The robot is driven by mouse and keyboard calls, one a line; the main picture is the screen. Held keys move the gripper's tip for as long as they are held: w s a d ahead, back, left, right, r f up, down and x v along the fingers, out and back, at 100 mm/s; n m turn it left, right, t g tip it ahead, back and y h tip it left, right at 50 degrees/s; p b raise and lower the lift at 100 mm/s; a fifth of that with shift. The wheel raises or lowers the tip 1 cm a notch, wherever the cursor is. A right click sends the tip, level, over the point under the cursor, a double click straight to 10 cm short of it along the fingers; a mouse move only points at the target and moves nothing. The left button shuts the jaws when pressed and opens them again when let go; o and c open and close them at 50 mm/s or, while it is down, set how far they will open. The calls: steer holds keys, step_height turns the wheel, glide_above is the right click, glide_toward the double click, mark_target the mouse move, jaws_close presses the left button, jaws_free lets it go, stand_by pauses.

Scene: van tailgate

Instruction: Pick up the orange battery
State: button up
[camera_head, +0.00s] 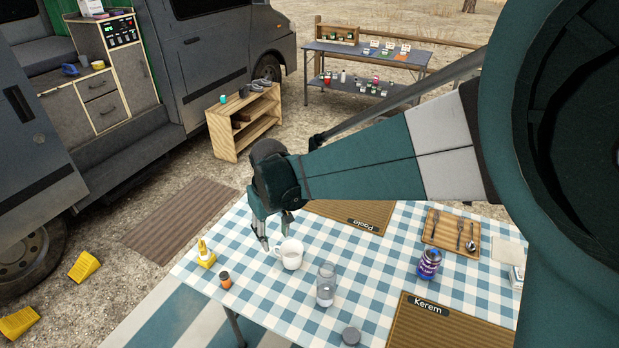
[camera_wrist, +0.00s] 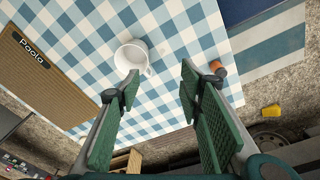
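The orange battery (camera_head: 225,280) is a small orange and dark cylinder. It stands near the left corner of the checked tablecloth (camera_head: 300,315). In the wrist view the battery (camera_wrist: 216,66) shows just beyond the right finger, partly covered by it. My gripper (camera_head: 276,236) is over the table's far left part, beside the white mug and up and to the right of the battery. In the wrist view my gripper (camera_wrist: 158,90) is open, with nothing between its green fingers.
A white mug (camera_head: 291,255) stands close to my gripper, and a glass jar (camera_head: 326,285) is right of it. A yellow object (camera_head: 205,254) stands behind the battery. A can (camera_head: 429,264), cutlery tray (camera_head: 436,240) and placemats lie to the right. The cloth around the battery is mostly clear.

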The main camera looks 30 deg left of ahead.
mark_target(224, 274)
steer(key=s+a+f+n, duration=0.1)
steer(key=s+a+f, duration=0.2)
steer(key=a, duration=0.1)
steer(key=s+a+f, duration=0.4)
steer(key=a, duration=0.1)
steer(key=s+a+f+n+h, duration=0.1)
steer(key=s+a+f, duration=0.2)
steer(key=a+f, duration=0.1)
steer(key=shift+s+a+n+g, duration=0.3)
steer(key=shift+a+g, duration=0.1)
steer(key=shift+a, duration=0.15)
steer(key=shift+f, duration=1.3)
steer(key=shift+a+f+b, duration=0.15)
steer(key=shift+f+b, duration=0.75)
steer(key=shift+f, duration=1.7)
steer(key=c, duration=1.1)
steer(key=shift+o, duration=0.2)
